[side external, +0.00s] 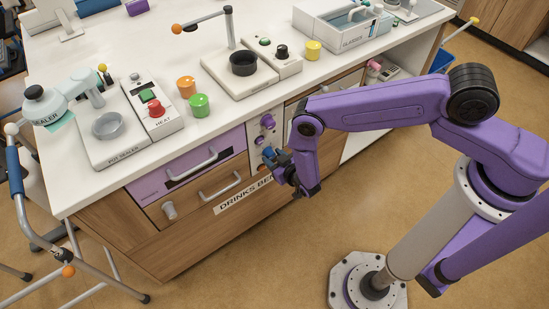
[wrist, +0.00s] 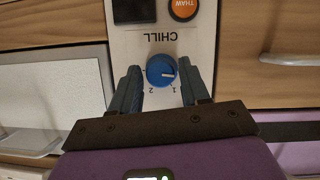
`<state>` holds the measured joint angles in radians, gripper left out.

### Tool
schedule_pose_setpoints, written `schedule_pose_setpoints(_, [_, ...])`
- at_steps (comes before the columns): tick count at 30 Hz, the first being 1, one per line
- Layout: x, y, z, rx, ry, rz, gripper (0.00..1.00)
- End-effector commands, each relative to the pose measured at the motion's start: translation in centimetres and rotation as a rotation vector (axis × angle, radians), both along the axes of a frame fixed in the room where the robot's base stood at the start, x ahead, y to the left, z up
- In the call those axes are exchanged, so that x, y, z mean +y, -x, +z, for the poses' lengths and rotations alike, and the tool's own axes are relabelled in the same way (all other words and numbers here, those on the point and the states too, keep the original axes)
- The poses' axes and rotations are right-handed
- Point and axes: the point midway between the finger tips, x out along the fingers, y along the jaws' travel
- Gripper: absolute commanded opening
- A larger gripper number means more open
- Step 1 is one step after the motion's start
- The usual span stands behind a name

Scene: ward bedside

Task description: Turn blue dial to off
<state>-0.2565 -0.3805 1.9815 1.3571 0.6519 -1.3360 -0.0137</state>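The blue dial (wrist: 161,71) sits on a white panel marked CHILL in the wrist view, where the lettering appears upside down. Its white pointer mark points right. The numerals 1 and 2 show just below it; other marks around it are hidden or too small to read. My gripper (wrist: 159,67) is open, with one finger on each side of the dial. I cannot tell whether either finger touches it. In the side view my gripper (side external: 272,158) is at the cabinet front, and the dial is hard to tell apart from the fingers there.
An orange THAW button (wrist: 183,8) and a dark display (wrist: 134,11) are on the same panel. Purple knobs (side external: 266,122) sit above my gripper in the side view. A purple drawer (side external: 165,182) is to the left. Several appliances stand on the white counter (side external: 145,45).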

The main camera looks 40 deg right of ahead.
Motion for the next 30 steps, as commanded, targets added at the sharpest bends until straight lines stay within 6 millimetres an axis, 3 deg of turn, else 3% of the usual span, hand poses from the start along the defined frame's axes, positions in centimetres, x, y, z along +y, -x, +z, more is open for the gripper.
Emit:
schedule_pose_setpoints(1, [0.00,0.01,0.00,0.000,0.000,0.000,0.28])
schedule_pose_setpoints(3, [0.01,0.02,0.01,0.000,0.000,0.000,0.05])
schedule_pose_setpoints(24, [0.13,0.06,0.02,-0.001,0.132,0.001,0.04])
schedule_pose_setpoints(25, [0.13,0.06,0.02,-0.001,0.132,0.001,0.38])
schedule_pose_setpoints(27, [0.13,0.06,0.01,-0.001,0.131,0.002,0.60])
schedule_pose_setpoints(30, [0.13,0.06,0.01,-0.001,0.131,0.001,0.60])
